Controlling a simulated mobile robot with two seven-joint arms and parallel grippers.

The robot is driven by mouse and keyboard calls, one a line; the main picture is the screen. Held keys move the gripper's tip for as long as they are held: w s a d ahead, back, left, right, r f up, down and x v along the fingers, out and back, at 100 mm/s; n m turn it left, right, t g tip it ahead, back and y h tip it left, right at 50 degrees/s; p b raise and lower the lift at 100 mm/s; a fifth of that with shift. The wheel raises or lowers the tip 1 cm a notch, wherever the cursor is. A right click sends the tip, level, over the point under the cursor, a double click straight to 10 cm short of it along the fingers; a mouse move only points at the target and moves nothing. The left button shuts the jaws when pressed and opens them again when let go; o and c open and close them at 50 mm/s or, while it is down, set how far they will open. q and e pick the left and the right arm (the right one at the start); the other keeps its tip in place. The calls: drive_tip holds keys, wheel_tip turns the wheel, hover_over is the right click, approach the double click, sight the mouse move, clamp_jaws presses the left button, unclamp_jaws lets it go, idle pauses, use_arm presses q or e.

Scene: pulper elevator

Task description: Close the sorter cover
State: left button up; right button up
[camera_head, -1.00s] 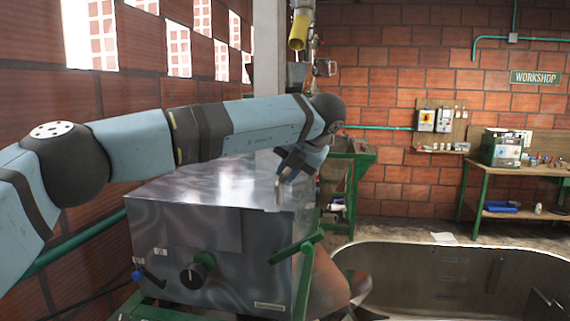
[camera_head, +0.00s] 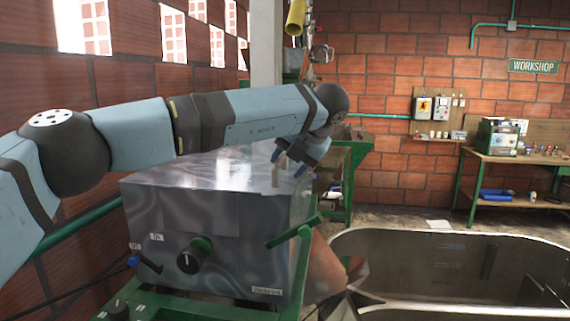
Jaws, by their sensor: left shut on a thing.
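The sorter is a shiny metal box (camera_head: 190,225) on a green frame, left of centre in the head view. Its cover (camera_head: 200,168) lies flat across the top of the box, partly hidden behind my left arm. My left gripper (camera_head: 283,167) is at the right end of the cover, pointing down. It is shut on a small pale part at the cover's edge, which looks like a piece of the cover; the fingers hide most of it. My right gripper is not in view.
A large metal tank (camera_head: 455,262) stands at the right. A green workbench (camera_head: 515,165) is at the back right. A brick wall runs close along the left.

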use_arm(q)
drive_tip(key=b+v, duration=0.1)
drive_tip(key=v, duration=1.2)
drive_tip(key=shift+s+r+b, duration=0.2)
drive_tip(key=shift+s+b, duration=0.1)
drive_tip(key=shift+b, duration=0.05)
drive_tip(key=shift+f, duration=0.1)
